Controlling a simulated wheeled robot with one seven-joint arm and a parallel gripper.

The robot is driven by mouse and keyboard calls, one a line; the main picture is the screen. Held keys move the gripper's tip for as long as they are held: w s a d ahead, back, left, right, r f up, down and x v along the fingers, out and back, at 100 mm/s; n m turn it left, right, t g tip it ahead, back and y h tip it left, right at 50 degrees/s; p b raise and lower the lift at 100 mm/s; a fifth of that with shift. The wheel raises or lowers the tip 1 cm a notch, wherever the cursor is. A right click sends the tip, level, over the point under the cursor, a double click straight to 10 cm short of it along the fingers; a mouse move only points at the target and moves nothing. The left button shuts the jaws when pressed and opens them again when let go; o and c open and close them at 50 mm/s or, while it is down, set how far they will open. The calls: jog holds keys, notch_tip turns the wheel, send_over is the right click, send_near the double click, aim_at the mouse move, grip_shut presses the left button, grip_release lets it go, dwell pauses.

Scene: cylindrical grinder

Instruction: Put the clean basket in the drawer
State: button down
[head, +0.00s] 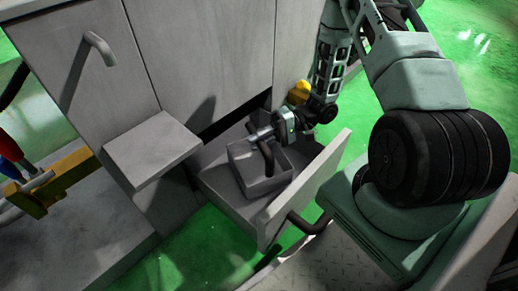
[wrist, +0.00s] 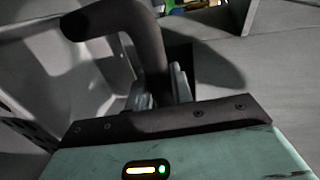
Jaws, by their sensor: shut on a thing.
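A grey open-topped basket (head: 250,179) with a dark bent handle sits inside the pulled-out drawer (head: 286,203). My gripper (head: 265,141) is over the basket and shut on its handle. In the wrist view the dark handle (wrist: 146,50) rises between the fingers of my gripper (wrist: 160,88), and the pale basket wall (wrist: 55,60) shows at the left. The basket looks upright. Whether its underside touches the drawer floor cannot be told.
The drawer front with its dark handle (head: 304,224) stands at the right. A grey shelf block (head: 152,150) juts from the cabinet (head: 205,50) left of the drawer. A yellow-and-metal fixture (head: 62,178) is at the far left. Green floor (head: 185,245) shows below.

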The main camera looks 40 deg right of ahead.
jog(key=shift+f+b, duration=0.3)
jog(key=shift+f, duration=0.65)
jog(key=shift+r, duration=0.1)
jog(key=c, duration=1.2)
grip_release()
jog(key=p+v, duration=0.7)
jog(key=v, duration=0.5)
jog(key=shift+r, duration=0.1)
